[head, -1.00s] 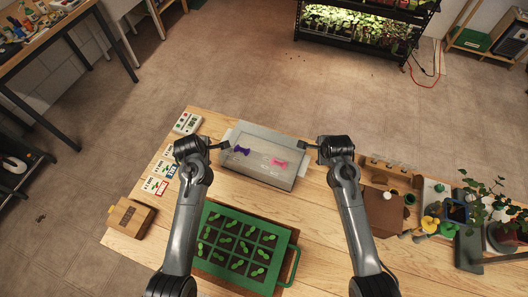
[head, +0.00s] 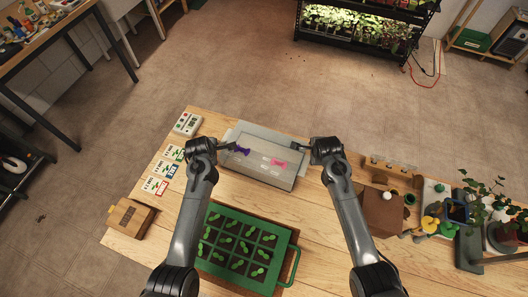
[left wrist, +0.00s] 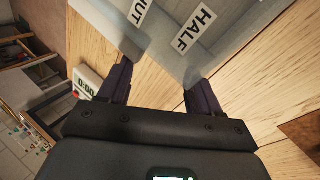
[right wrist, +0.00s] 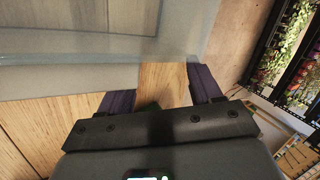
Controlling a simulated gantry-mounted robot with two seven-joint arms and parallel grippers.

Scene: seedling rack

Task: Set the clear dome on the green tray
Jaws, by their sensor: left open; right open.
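The clear dome (head: 255,176) is a see-through, box-shaped cover at the back middle of the table. A purple knob (head: 244,151) and a pink knob (head: 279,163) show on its top. The green tray (head: 213,262) stands in front of it, uncovered, with several seedlings in its cells. My left gripper (head: 234,146) is open at the dome's back left; in the left wrist view its fingertips (left wrist: 160,72) lie near the dome's labelled surface. My right gripper (head: 295,145) is open at the back right; in the right wrist view its fingertips (right wrist: 158,85) are near the dome's edge. Contact is unclear.
A grey timer (head: 187,123) and several seed cards (head: 155,185) lie on the left. A brown box (head: 383,208), yellow flowers and a potted plant (head: 500,225) crowd the right.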

